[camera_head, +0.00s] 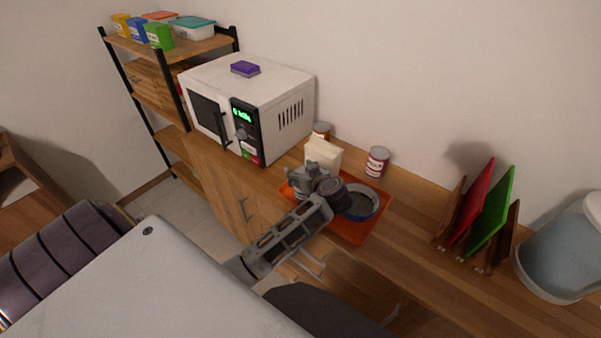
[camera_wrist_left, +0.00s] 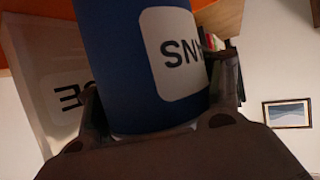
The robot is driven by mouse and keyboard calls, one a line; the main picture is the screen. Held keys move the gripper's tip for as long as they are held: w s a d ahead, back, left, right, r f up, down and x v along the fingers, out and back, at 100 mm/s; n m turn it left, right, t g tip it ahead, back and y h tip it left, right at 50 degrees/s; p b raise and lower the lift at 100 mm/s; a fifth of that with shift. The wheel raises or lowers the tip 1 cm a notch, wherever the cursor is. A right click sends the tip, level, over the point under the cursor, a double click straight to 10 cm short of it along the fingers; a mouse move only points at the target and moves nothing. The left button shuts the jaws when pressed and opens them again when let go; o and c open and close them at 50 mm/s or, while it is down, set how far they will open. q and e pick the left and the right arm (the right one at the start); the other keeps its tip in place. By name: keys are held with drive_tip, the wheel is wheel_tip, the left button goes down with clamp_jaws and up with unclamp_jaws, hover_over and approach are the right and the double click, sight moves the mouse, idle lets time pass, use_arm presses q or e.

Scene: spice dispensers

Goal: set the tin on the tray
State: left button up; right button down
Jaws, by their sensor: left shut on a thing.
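A blue tin with a grey round top (camera_head: 362,203) shows at my left gripper (camera_head: 331,193), over the right part of the orange tray (camera_head: 346,236). In the left wrist view the blue tin (camera_wrist_left: 118,65), with a white lettered label, stands between the fingers of my left gripper (camera_wrist_left: 165,115), which is shut on it. I cannot tell whether its base touches the tray. The gripper and forearm hide part of the tray. My right gripper is not in view.
A cream carton (camera_head: 323,153) stands at the tray's back edge. Two red-and-white tins, one at the back (camera_head: 377,161) and one by the microwave (camera_head: 321,131), stand behind. A rack with red and green boards (camera_head: 491,212) and a clear bin (camera_head: 562,252) are to the right.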

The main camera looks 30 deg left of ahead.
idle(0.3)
use_arm(q)
drive_tip(key=o, duration=1.3)
drive_tip(key=shift+f, duration=0.1)
drive_tip(key=v, duration=1.2)
